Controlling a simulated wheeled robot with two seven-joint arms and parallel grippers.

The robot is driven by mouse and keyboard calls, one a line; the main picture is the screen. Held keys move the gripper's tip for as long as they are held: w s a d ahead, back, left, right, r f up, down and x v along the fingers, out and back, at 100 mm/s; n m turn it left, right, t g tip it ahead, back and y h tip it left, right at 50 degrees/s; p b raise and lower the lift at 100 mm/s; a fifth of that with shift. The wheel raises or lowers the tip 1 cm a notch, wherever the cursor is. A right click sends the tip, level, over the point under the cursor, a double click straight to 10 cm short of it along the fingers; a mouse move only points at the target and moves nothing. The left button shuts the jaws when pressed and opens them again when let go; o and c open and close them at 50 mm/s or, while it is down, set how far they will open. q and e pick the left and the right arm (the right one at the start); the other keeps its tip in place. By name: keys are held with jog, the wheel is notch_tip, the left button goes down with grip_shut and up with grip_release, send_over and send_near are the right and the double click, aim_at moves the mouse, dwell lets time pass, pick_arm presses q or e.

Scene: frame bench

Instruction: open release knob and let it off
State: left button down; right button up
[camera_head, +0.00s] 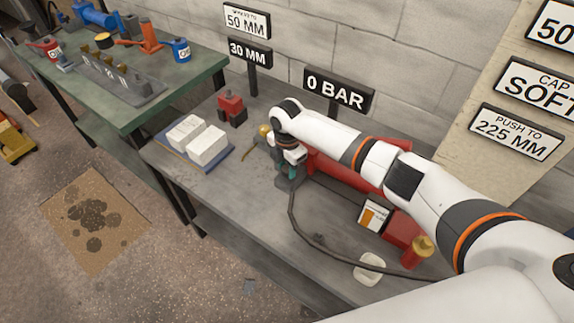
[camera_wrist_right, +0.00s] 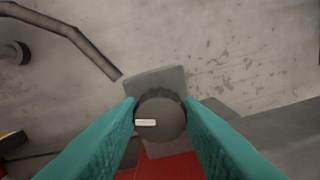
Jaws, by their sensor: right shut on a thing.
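The release knob (camera_wrist_right: 160,112) is a dark round knob with a knurled rim and a short white mark on its left part. It shows in the right wrist view, on a grey block beside a red body. My right gripper (camera_wrist_right: 160,115) has its teal fingers on both sides of the knob, shut on it. In the head view my right gripper (camera_head: 290,172) is at the left end of the red cylinder (camera_head: 345,168), and the knob is hidden there behind the gripper and arm. My left gripper is not in view.
A dark hose (camera_head: 310,240) curves over the bench in front of the gripper. White blocks (camera_head: 207,146) on a blue plate and a red clamp-like part (camera_head: 231,107) stand left. A sign (camera_head: 338,92) reads "0 BAR".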

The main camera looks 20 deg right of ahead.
aim_at(287, 169)
jog(key=shift+a, duration=0.1)
dwell(0.4)
jog(key=o, duration=1)
jog(key=shift+c, duration=0.2)
notch_tip(287, 169, up, 12)
jog(key=b, duration=0.1)
